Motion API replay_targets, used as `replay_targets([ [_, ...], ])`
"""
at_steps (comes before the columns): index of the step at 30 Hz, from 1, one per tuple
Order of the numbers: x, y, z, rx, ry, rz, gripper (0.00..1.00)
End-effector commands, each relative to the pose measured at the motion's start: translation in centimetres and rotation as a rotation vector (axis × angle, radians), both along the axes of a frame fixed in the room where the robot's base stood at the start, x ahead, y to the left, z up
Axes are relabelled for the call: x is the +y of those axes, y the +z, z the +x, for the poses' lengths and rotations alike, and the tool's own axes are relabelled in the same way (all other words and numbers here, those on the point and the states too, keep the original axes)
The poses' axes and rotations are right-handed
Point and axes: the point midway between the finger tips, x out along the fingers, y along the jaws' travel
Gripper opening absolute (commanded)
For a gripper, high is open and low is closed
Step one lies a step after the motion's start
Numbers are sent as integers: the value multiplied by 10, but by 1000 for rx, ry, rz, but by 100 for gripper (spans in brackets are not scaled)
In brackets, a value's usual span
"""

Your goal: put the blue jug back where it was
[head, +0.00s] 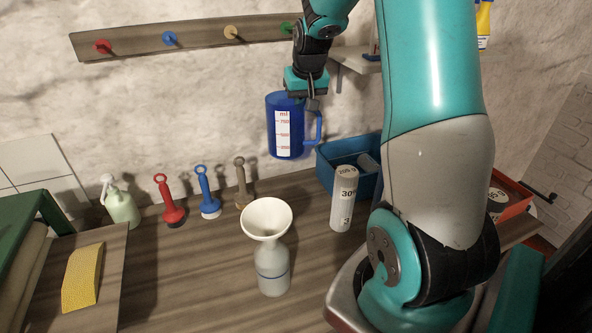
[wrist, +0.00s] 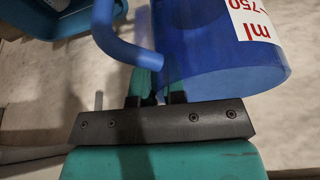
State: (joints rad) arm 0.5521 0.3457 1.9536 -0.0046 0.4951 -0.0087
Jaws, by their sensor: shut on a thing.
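The blue jug (head: 284,138) has a white scale label marked ml and a handle on its right side. It hangs upright in the air in the head view, below my gripper (head: 312,97) and above the worktop. My gripper is shut on the jug, near the top of the handle. In the wrist view the jug (wrist: 215,50) fills the upper right, and its handle (wrist: 122,42) curves down to my gripper (wrist: 157,88). The exact contact of the fingers is partly hidden.
A rail (head: 190,37) with coloured pegs is on the wall. On the worktop (head: 190,270) stand a white bottle with a funnel (head: 266,219), a grey cylinder (head: 344,198), a blue bin (head: 330,172), several brushes (head: 207,194) and a spray bottle (head: 120,204). A wall shelf (head: 358,62) is right of my gripper.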

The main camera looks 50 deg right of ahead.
Motion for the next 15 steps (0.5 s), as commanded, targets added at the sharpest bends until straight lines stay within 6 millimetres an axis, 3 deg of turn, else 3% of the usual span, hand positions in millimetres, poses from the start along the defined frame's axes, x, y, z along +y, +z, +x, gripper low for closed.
replay_targets([
  [9,2,-86,0,6,2,4,0],
  [15,1,-116,1,0,2,0,0],
])
